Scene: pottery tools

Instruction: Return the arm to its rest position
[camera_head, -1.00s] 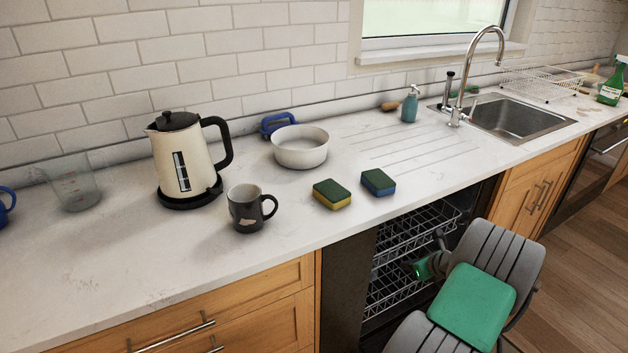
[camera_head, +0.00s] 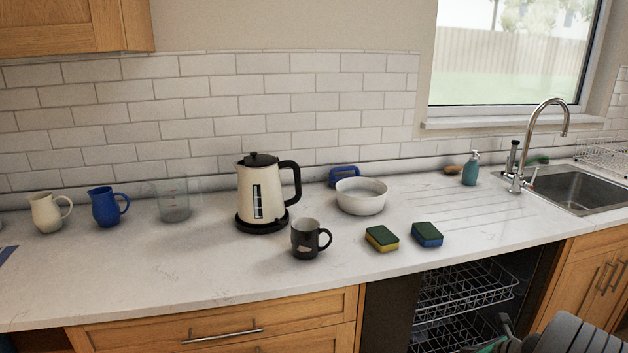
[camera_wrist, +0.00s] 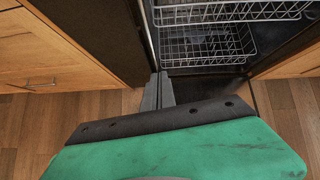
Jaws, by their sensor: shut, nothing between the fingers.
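My gripper (camera_wrist: 158,92) shows in the wrist view with its grey fingers together and nothing between them. It points down toward the wooden floor, in front of the open dishwasher (camera_wrist: 200,42). In the head view, my arm shows only partly at the lower right corner, below the counter front. The gripper's fingertips cannot be made out there.
The counter (camera_head: 180,270) holds a kettle (camera_head: 262,190), a dark mug (camera_head: 307,238), a white bowl (camera_head: 360,197), two sponges (camera_head: 382,239), a blue jug (camera_head: 106,206) and a cream jug (camera_head: 46,212). The dishwasher's wire racks (camera_head: 465,290) are close to my arm.

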